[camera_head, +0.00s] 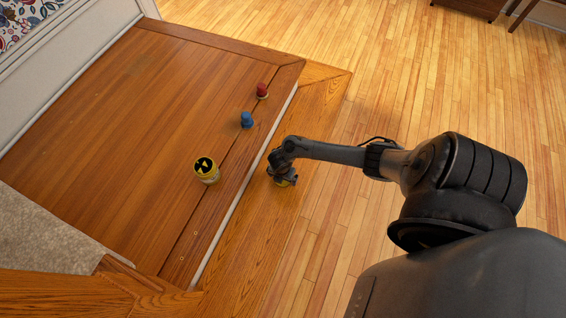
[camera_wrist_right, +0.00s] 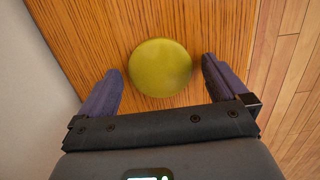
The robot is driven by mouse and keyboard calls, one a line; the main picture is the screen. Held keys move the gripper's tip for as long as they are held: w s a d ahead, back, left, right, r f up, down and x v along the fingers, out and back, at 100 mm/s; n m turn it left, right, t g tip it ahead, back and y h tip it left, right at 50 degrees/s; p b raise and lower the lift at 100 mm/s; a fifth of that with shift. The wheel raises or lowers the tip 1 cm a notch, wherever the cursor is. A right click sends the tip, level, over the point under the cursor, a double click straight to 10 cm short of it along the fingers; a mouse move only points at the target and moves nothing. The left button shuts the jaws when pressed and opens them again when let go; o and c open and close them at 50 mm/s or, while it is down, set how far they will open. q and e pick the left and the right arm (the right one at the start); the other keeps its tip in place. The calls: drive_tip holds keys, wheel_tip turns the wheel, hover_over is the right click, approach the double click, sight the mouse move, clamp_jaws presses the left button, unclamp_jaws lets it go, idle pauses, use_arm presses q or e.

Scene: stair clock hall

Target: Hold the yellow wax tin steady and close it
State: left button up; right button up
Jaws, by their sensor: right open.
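The yellow wax tin (camera_head: 207,174) stands upright on the upper wooden step, with a yellow rim and a black and yellow top face. A round, plain yellow disc (camera_wrist_right: 160,67), which looks like its lid, lies on the lower wooden ledge. My right gripper (camera_head: 284,180) is low over that ledge, to the right of the tin. In the right wrist view its two fingers (camera_wrist_right: 162,92) are apart, with the disc between and just ahead of them, and no finger clearly touches it. In the head view the gripper mostly hides the disc. My left gripper is not in view.
A blue knobbed object (camera_head: 247,120) and a red one (camera_head: 262,90) stand on the upper step (camera_head: 110,130) behind the tin. A pale riser drops from the step to the lower ledge (camera_head: 236,250). The step left of the tin is clear.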

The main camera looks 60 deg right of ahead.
drive_tip(key=shift+c, duration=0.2)
drive_tip(key=c, duration=0.9)
drive_tip(key=shift+r, duration=0.15)
drive_tip(key=shift+r+p, duration=0.5)
drive_tip(key=shift+p, duration=0.15)
wheel_tip(320, 180, up, 4)
drive_tip(key=p, duration=0.3)
drive_tip(key=shift+f, duration=0.2)
drive_tip(key=s+d+r+p, duration=0.3)
drive_tip(key=s+r+p, duration=0.3)
drive_tip(key=s, duration=0.5)
drive_tip(key=shift+d+p, duration=0.4)
drive_tip(key=shift+p, duration=0.35)
